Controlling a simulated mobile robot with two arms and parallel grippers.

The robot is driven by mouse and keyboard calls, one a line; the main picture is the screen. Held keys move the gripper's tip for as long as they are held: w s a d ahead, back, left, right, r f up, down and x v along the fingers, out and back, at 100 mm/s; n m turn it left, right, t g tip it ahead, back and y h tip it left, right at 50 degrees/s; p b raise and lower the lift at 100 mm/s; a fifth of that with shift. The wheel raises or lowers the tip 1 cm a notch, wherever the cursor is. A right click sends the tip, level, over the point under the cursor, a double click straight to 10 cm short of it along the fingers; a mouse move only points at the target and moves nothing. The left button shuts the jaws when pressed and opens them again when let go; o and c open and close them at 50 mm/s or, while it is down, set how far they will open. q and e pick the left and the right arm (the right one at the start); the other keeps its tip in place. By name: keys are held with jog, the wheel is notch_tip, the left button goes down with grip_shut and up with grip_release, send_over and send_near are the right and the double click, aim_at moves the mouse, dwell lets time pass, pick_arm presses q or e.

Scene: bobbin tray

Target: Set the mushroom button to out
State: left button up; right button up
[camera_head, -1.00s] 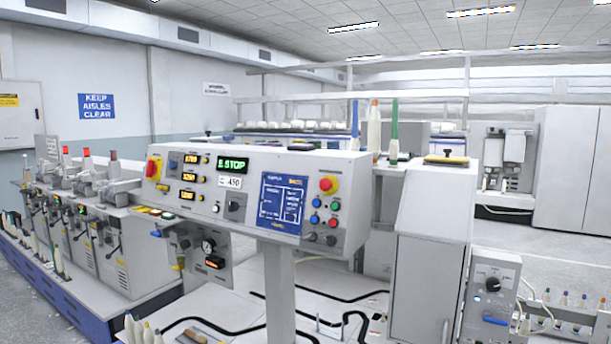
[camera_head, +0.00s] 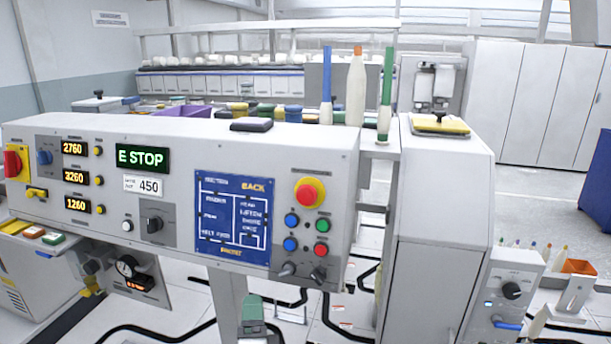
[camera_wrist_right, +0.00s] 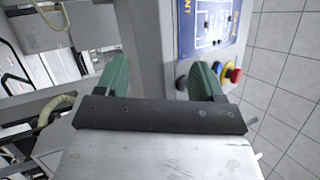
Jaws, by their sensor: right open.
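The mushroom button (camera_head: 308,193) is a red cap on a yellow collar, at the upper right of the control panel's sloped face (camera_head: 335,215). Whether it is pressed in or out I cannot tell. A green display (camera_head: 142,158) on the panel reads "E STOP". My right gripper (camera_head: 252,312) has green fingers and is low in front of the panel, below and left of the button and apart from it. In the right wrist view this gripper (camera_wrist_right: 160,78) is open and empty, and the button (camera_wrist_right: 234,75) shows beyond its right finger. My left gripper is not in view.
Blue, green and red push buttons (camera_head: 322,249) and two dark toggles (camera_head: 318,275) sit just below the mushroom button. A red-and-yellow switch (camera_head: 13,162) is at the panel's left end. A grey cabinet (camera_head: 440,230) stands right of the panel. Open floor (camera_head: 530,180) lies farther right.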

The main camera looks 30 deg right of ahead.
jog(key=s+d+r+m+g+h+p, duration=0.1)
jog(key=s+d+r+m+g+h, duration=0.15)
jog(key=r+m, duration=0.5)
jog(key=s+d+r+m+g+h+p, duration=0.1)
jog(key=s+r+m+g+h, duration=0.2)
jog(key=r+m, duration=0.45)
jog(key=m+g+y+p, duration=0.2)
jog(key=m+y, duration=0.1)
jog(key=m, duration=0.1)
send_near(305, 197)
jog(key=p+x, duration=0.3)
jog(key=x, duration=0.6)
jog(key=shift+r+p, duration=0.15)
jog(key=shift+p, duration=0.15)
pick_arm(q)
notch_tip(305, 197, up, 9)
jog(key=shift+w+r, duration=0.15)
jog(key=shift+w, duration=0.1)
pick_arm(e)
jog(key=shift+x, duration=0.8)
jog(key=shift+c, duration=0.3)
